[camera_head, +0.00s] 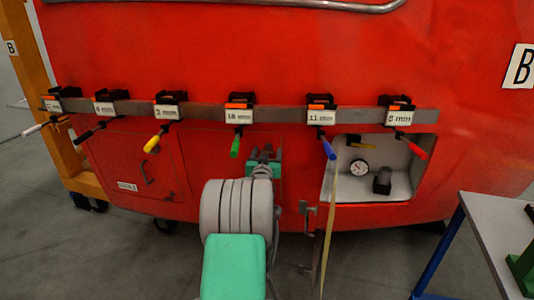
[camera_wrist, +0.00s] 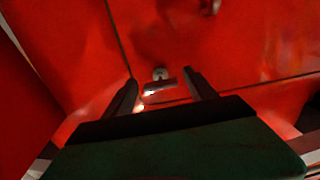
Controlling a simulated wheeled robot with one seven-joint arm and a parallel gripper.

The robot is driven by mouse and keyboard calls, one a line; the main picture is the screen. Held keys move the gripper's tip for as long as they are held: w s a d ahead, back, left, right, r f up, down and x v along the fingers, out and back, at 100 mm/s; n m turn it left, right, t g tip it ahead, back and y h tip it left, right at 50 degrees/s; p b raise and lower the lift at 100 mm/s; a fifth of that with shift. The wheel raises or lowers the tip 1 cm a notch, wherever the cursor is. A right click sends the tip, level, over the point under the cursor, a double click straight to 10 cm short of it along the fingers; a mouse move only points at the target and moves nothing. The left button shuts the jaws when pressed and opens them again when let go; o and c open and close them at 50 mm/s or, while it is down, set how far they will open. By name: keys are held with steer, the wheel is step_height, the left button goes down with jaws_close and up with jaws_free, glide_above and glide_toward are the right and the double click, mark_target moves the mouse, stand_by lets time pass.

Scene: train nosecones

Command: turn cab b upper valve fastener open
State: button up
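In the wrist view a small round grey fastener (camera_wrist: 160,73) sits on the red panel, close to a thin dark seam. A short dark bar with a bright end (camera_wrist: 160,87) shows just below it; I cannot tell whether the two are one part. My gripper (camera_wrist: 163,88) is open, its two dark fingers spread on either side of the bar, with no visible contact. In the head view my green gripper (camera_head: 263,158) is at the red cab front (camera_head: 300,60), below the tool rail. My arm hides the fastener there.
A grey rail (camera_head: 280,115) holds several labelled tools with coloured handles above my gripper. An open recess (camera_head: 340,190) with a gauge (camera_head: 359,168) is to the right. A closed hatch (camera_head: 125,160) is at left. A grey table (camera_head: 490,225) stands at lower right.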

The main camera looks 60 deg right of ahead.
steer(key=c, duration=1.4)
steer(key=shift+f+n+b, duration=0.1)
steer(key=shift+n+b, duration=0.3)
steer(key=shift+b, duration=0.25)
steer(key=n+b, duration=0.2)
steer(key=b, duration=0.1)
steer(key=shift+f+n, duration=0.15)
steer(key=shift+n, duration=0.25)
steer(key=n+b, duration=0.4)
steer(key=shift+b, duration=0.3)
steer(key=n+b, duration=0.4)
steer(key=n, duration=0.1)
steer(key=shift+n, duration=0.4)
steer(key=n+b, duration=0.1)
steer(key=n, duration=0.1)
steer(key=n+b, duration=0.1)
steer(key=n, duration=0.1)
steer(key=shift+r, duration=0.3)
steer(key=shift+n, duration=0.4)
